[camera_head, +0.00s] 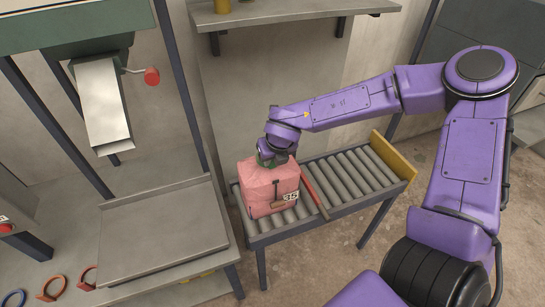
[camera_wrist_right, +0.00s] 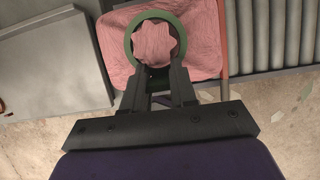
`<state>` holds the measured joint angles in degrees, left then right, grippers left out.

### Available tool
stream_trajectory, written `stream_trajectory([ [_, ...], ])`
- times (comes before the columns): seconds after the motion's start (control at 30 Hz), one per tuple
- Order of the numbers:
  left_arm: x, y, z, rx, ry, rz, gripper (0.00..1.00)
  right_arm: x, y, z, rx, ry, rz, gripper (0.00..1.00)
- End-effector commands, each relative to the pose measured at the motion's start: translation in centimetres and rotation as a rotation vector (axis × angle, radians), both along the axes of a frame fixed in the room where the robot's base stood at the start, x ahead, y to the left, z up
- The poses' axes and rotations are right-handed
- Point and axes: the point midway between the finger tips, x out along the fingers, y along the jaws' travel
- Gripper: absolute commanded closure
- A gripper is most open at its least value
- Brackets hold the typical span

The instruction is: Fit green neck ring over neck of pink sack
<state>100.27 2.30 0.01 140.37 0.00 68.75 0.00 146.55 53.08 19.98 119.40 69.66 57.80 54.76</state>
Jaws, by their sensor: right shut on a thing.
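In the right wrist view the gripper's fingers (camera_wrist_right: 157,78) meet the ring, and the gathered pink neck (camera_wrist_right: 154,43) shows inside the ring's opening. In the head view the green ring (camera_head: 266,161) is mostly hidden by the gripper, close to the sack top. I cannot tell how far down the neck it sits.
The roller conveyor (camera_head: 352,171) has a red bar (camera_head: 314,190) across it beside the sack and a yellow end plate (camera_head: 394,158). A grey table (camera_head: 160,230) and a chute (camera_head: 103,105) stand to the left. Coloured rings, one blue (camera_head: 14,298), lie at lower left.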

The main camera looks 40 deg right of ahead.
Motion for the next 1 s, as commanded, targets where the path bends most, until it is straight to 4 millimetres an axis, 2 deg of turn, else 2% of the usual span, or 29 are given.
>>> stream_trajectory([
  [0.23, 0.0, 0.0, 0.0, 0.000, 0.000, 0.000, 0.57, 0.0, 0.0, 0.1, 0.000, -0.001, 0.000, 1.00],
  [0.27, 0.0, 0.0, 0.0, 0.000, 0.000, 0.000, 0.57, 0.0, 0.0, 0.1, 0.000, -0.001, 0.000, 0.67],
  [0.33, 0.0, 0.0, 0.0, 0.000, 0.000, 0.000, 0.57, 0.0, 0.0, 0.1, 0.000, -0.001, 0.000, 0.44],
  [0.67, 0.0, 0.0, 0.0, 0.000, 0.000, 0.000, 0.57, -0.1, 0.0, 0.4, 0.001, -0.002, -0.001, 0.44],
  [0.77, 0.0, 0.0, 0.1, 0.000, 0.000, 0.000, 0.57, -0.5, 0.2, 1.9, 0.002, -0.007, -0.001, 0.44],
  [1.0, 0.0, 0.0, 0.1, 0.000, 0.000, 0.000, 0.57, -2.7, 0.7, 7.2, 0.002, -0.008, -0.001, 0.44],
])
